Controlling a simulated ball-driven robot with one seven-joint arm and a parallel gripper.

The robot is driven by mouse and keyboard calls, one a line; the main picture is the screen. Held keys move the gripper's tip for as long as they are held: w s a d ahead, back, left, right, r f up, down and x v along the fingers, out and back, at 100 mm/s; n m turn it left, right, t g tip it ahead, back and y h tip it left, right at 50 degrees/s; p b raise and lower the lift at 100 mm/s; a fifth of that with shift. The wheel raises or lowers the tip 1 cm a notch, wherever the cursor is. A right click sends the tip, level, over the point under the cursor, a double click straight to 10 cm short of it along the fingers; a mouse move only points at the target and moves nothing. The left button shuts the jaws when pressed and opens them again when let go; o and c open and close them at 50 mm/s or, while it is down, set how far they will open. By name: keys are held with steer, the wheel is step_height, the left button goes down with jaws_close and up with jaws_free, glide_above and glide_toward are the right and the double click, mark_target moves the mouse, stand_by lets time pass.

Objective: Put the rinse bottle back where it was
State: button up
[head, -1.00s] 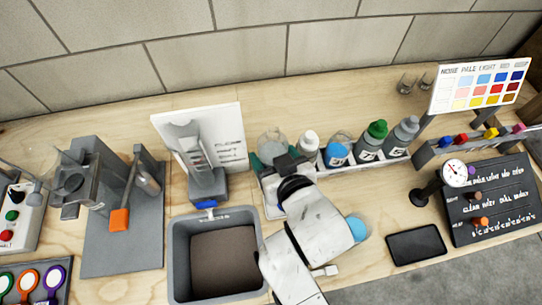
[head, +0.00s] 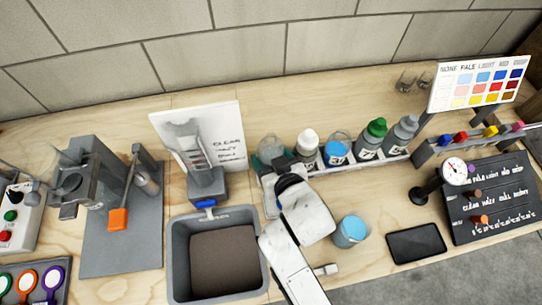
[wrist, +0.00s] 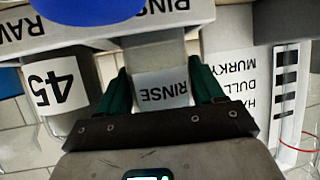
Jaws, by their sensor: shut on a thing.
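My gripper (wrist: 160,95) is shut on the rinse bottle, with a green finger on each side of its grey body. The bottle's white RINSE label (wrist: 162,87) shows upside down between the fingers in the wrist view. In the head view the pale top of the rinse bottle (head: 270,147) shows behind my wrist, at the left end of the bottle rack (head: 368,167). The rack's front, with its own RINSE label (wrist: 168,8), lies at the bottle's base end. I cannot tell whether the base rests in the slot.
A white-capped bottle (head: 307,146) stands close to the right, with blue, green-capped and grey-capped bottles beyond. A white sign (head: 225,140) and grey stand (head: 207,188) are close to the left. A grey bin (head: 180,262) and blue cup (head: 350,231) stand in front.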

steer(key=shift+f, duration=0.15)
steer(key=o, duration=1)
steer(key=shift+o, duration=0.2)
steer(key=shift+r, duration=0.2)
steer(key=v, duration=1.2)
steer(key=shift+f, duration=0.1)
